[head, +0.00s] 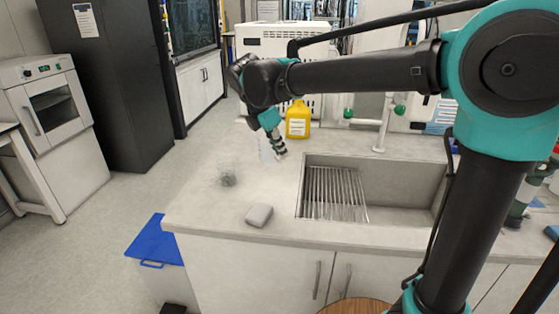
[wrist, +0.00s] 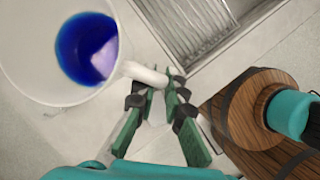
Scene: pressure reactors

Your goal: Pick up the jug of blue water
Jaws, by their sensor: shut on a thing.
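The jug (wrist: 30,60) is whitish, and I look down into it at the upper left of the wrist view. Blue water (wrist: 87,47) lies in its bottom. Its pale handle (wrist: 146,74) sticks out towards my gripper (wrist: 160,88), whose two green-padded fingers are shut on it. In the head view the jug (head: 267,149) is a faint pale shape on the counter, left of my gripper (head: 280,154) and partly hidden by it. I cannot tell whether the jug touches the counter.
A yellow bottle (head: 298,121) stands behind my gripper. A sink (head: 425,190) with a metal rack (head: 335,193) is to the right. A clear beaker (head: 228,176) and a grey sponge-like block (head: 259,215) are on the counter (head: 205,205) in front. A blue-lidded bin (head: 157,243) stands left.

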